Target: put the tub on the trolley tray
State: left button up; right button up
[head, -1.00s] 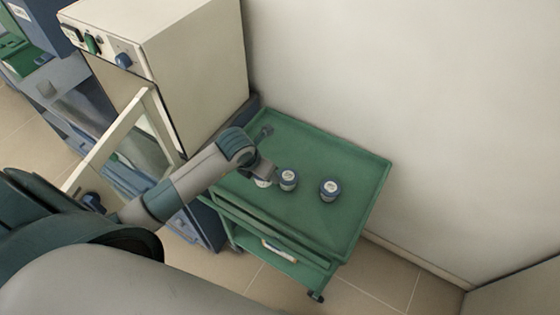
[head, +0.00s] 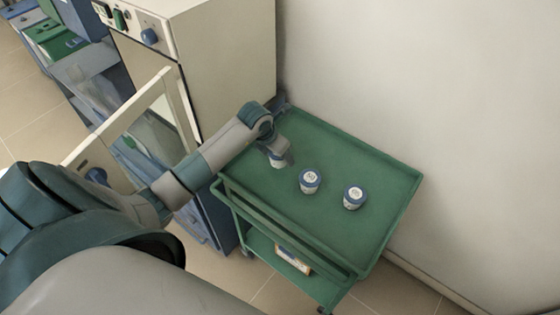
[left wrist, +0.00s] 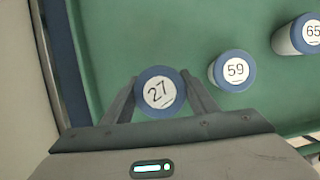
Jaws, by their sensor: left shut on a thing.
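My left gripper (left wrist: 161,92) is shut on a white tub with a blue lid, marked 27 (left wrist: 159,88). In the head view the tub (head: 277,162) is partly hidden by my gripper (head: 279,155), over the far left part of the green trolley tray (head: 325,140). The tub looks upright, at or just above the tray surface; I cannot tell if it touches. In the left wrist view the tray (left wrist: 130,35) lies below it. My right gripper is not in view.
Two similar tubs stand on the tray to the right, marked 59 (head: 309,181) and 65 (head: 354,197). A furnace (head: 230,60) with an open door (head: 130,120) stands at left. A wall (head: 430,90) rises behind the trolley. The tray's far right part is clear.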

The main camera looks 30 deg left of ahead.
aim_at(280, 162)
pick_arm(q)
jog(key=shift+f, duration=0.1)
jog(key=shift+f+b, duration=1.4)
jog(key=shift+f, duration=0.5)
jog(key=shift+f, duration=0.15)
jog(key=o, duration=1.1)
jog(key=shift+o, duration=0.2)
